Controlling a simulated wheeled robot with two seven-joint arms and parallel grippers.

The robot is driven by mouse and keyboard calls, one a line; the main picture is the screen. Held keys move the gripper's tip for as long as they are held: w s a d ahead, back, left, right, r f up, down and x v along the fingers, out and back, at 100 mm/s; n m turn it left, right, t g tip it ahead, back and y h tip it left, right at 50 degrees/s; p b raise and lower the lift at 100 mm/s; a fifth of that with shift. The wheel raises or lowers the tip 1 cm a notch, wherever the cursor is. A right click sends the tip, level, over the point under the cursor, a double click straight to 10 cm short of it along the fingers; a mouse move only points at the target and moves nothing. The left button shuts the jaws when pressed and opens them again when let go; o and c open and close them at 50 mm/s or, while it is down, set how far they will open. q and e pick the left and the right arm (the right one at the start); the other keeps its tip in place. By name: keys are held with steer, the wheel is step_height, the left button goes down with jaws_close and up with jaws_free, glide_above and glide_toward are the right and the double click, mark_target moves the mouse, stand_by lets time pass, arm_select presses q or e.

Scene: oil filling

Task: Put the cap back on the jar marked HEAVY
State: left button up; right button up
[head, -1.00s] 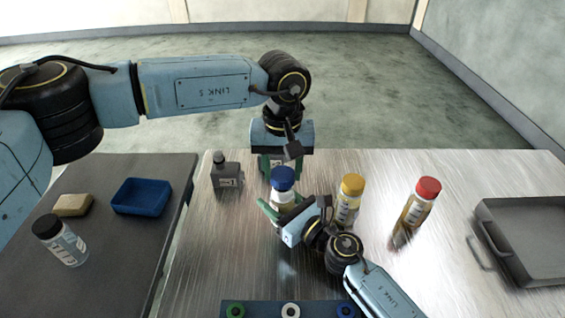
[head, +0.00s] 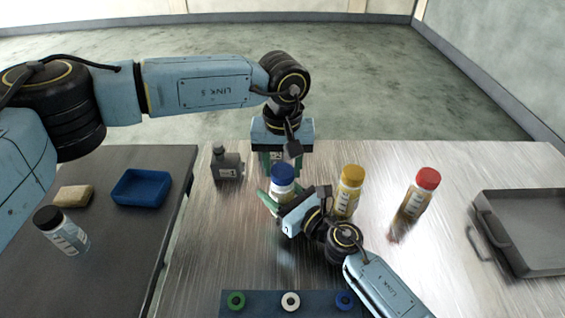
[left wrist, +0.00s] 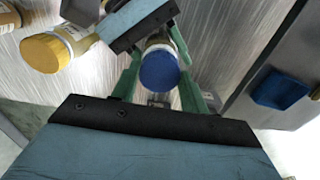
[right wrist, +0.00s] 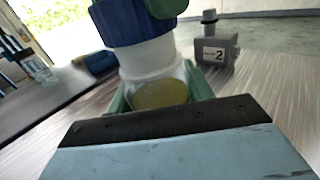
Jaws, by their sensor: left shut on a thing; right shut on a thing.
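A jar with a blue cap (head: 283,174) stands upright on the metal table. The right wrist view shows its clear body (right wrist: 150,68) with yellow liquid low inside. My right gripper (head: 272,200) is shut around the jar's body. My left gripper (left wrist: 160,50) is shut on the blue cap from the far side, its green fingers on both sides. The cap sits on top of the jar; whether it is threaded on, I cannot tell. A yellow-capped jar (head: 350,190) and a red-capped jar (head: 420,195) stand to the right. I cannot read HEAVY on any label.
A grey tray (head: 530,215) lies at right. A strip with green, white and blue rings (head: 265,302) lies in front. The left table holds a black-capped jar (head: 62,230), blue tray (head: 140,203) and sponge (head: 75,195).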

arm_select(q)
steer(key=shift+f, duration=0.55)
steer(key=m, duration=0.3)
steer(key=shift+m, duration=0.4)
steer(key=m, duration=0.6)
steer(key=o, duration=0.9)
steer(key=shift+o, duration=0.2)
